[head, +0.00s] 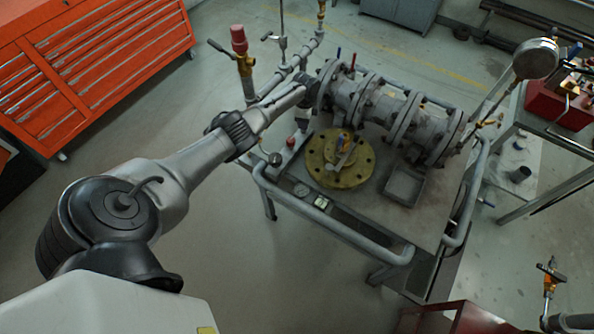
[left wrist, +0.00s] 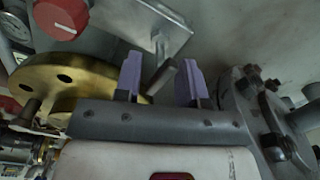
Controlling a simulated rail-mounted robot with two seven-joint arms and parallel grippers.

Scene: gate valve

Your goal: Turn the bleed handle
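My left gripper (left wrist: 161,62) shows in the left wrist view with its two purple fingers apart. A short grey bar (left wrist: 163,77) shows between the fingers, with a gap on each side; it may be the bleed handle, but I cannot be sure. In the head view my left arm reaches to the left end of the grey flanged valve body (head: 348,98), and the fingertips are hard to make out there. A small red handle (head: 352,61) and a blue one (head: 338,52) stand on that body. My right gripper is not in view.
A brass flange disc (head: 345,178) lies on the bench, near the gripper in the left wrist view (left wrist: 70,78). A grey tray (head: 404,187) sits to its right. A red-capped valve (head: 239,42) stands beside my forearm. Pipe rails (head: 330,232) edge the bench.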

